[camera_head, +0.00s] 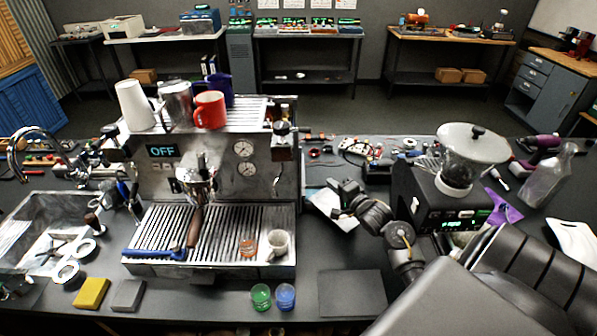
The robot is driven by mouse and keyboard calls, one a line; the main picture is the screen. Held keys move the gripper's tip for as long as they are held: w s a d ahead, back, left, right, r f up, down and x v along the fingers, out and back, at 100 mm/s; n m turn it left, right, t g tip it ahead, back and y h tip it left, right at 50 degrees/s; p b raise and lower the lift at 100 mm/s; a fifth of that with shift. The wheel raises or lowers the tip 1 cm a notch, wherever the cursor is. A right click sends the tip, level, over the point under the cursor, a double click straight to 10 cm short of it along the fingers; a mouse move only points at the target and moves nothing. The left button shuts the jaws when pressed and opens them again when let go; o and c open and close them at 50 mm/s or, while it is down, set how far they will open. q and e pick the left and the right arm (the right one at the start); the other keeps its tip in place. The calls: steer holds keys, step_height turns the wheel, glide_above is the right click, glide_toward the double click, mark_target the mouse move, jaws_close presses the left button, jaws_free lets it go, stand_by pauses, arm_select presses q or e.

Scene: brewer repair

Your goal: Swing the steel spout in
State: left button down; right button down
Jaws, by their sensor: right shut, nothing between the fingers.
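The brewer (218,165) is a steel espresso machine in the middle of the bench, with an "OFF" display. A thin steel spout (277,183) hangs at the right of its front, below a black knob (283,128). It hangs above the right side of the slatted drip tray (165,228). My right gripper (335,187) is shut and empty. It shows to the right of the brewer, apart from the spout, with its arm coming in from the lower right. My left gripper is not in view.
A portafilter with a brown handle (196,226) juts forward. A grinder (450,190) stands to the right, close to my arm. A dark mat (350,293) lies bare in front.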

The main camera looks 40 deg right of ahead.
steer(key=shift+d, duration=0.15)
steer(key=w+a+f+b, duration=0.1)
steer(key=w+f+b, duration=0.1)
steer(key=w+b, duration=0.5)
steer(key=shift+w+a+b, duration=0.2)
steer(key=shift+w+b, duration=0.2)
steer(key=shift+w, duration=2.6)
steer(key=shift+f, duration=0.1)
